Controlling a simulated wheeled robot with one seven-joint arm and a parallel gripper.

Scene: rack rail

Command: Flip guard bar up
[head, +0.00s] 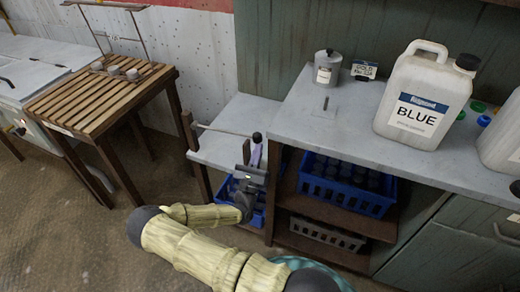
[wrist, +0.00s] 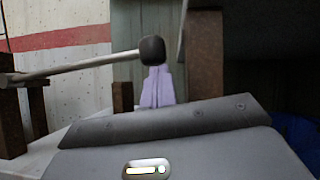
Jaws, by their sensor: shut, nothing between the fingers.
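The guard bar (head: 225,131) is a thin metal rod with a black knob (head: 257,137) on its right end. It runs nearly level from a brown post (head: 188,130) across the front of a low grey shelf. In the wrist view the guard bar (wrist: 80,67) rises slightly toward its knob (wrist: 152,50). My gripper (head: 256,152) has pale purple fingers, shut and empty, just below the knob. In the wrist view the fingertips (wrist: 158,72) show directly under the knob; I cannot tell whether they touch it.
The grey low shelf (head: 225,150) joins a higher counter (head: 330,120) on the right. That counter holds a metal canister (head: 327,67) and a white BLUE jug (head: 418,95). A blue crate (head: 345,183) sits below. A slatted table (head: 95,98) stands left, with open floor between.

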